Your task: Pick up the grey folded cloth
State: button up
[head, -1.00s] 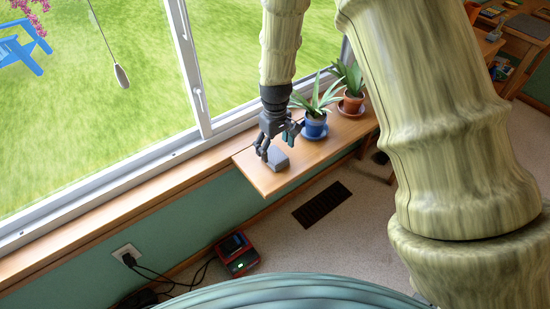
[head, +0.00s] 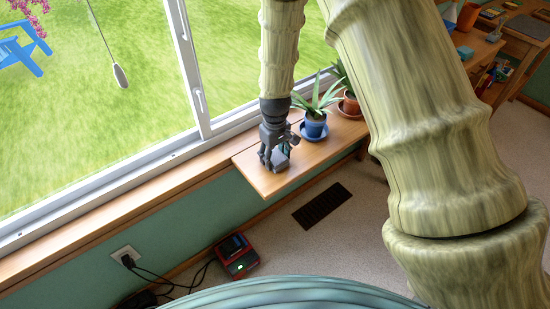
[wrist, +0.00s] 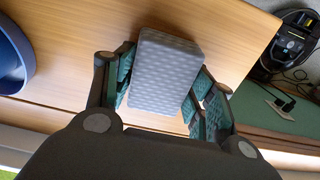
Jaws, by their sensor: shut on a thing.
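The grey folded cloth (wrist: 165,75) is a small block with a dimpled surface. It lies at the near end of the wooden shelf (head: 262,181) below the window. My gripper (head: 276,162) points down over it, with one finger on each side. In the wrist view my gripper (wrist: 160,98) is shut on the cloth, with the green-lined pads against its left and right sides. In the head view my fingers hide part of the cloth (head: 281,164). I cannot tell whether it is clear of the shelf.
A plant in a blue pot (head: 314,127) on a blue saucer stands close behind my gripper, and a plant in a terracotta pot (head: 350,105) stands beyond it. The window frame (head: 190,80) runs along the left. A red device (head: 236,254) sits on the floor below.

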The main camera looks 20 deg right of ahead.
jog(key=shift+r, duration=0.15)
jog(key=shift+r, duration=0.3)
jog(key=r, duration=0.3)
jog(key=shift+s+a, duration=0.1)
jog(key=shift+s, duration=0.1)
jog(key=s+a+r, duration=0.1)
jog(key=s+a, duration=0.3)
jog(key=s, duration=1)
jog(key=m+p, duration=0.1)
jog(key=m, duration=0.3)
send_near(275, 156)
jog(key=s+a+r, duration=0.2)
jog(key=s, duration=0.1)
jog(key=s+p, duration=0.1)
jog(key=p, duration=0.1)
jog(key=shift+d+p, duration=0.2)
jog(key=shift+p, duration=0.15)
jog(key=shift+s+p, duration=0.15)
jog(key=shift+p, duration=0.8)
